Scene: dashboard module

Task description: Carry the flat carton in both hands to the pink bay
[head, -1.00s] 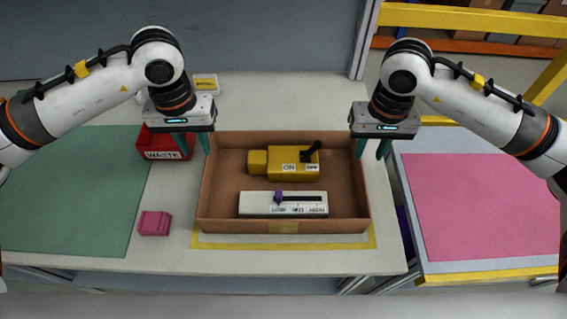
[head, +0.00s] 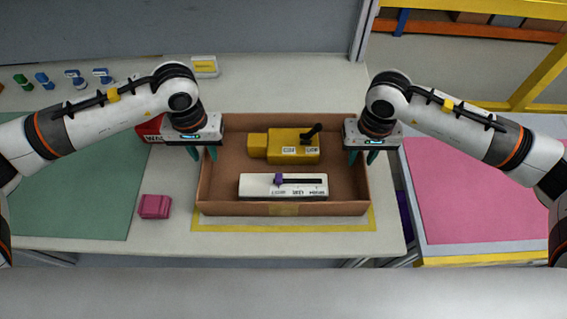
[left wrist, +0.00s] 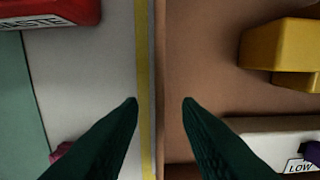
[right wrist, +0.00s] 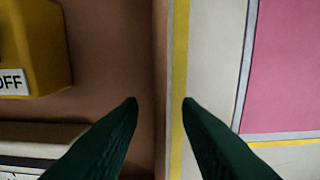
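The flat brown carton (head: 284,209) sits on the table inside a yellow outline. It holds a yellow switch box (head: 290,146) and a white slider unit (head: 282,187). My left gripper (head: 204,153) is open over the carton's left wall; the left wrist view shows that wall (left wrist: 160,70) between its parted fingers. My right gripper (head: 361,157) is open over the right wall; the right wrist view shows that wall (right wrist: 160,70) between its fingers. Finger contact with the walls cannot be told. The pink bay (head: 475,190) is a pink surface on the right, also in the right wrist view (right wrist: 285,70).
A red waste bin (head: 150,130) stands left of the carton, partly behind my left arm. A pink block (head: 155,206) lies on the table near a green mat (head: 80,190). Small blue and green items stand at the back left. A yellow frame (head: 470,22) rises at the back right.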

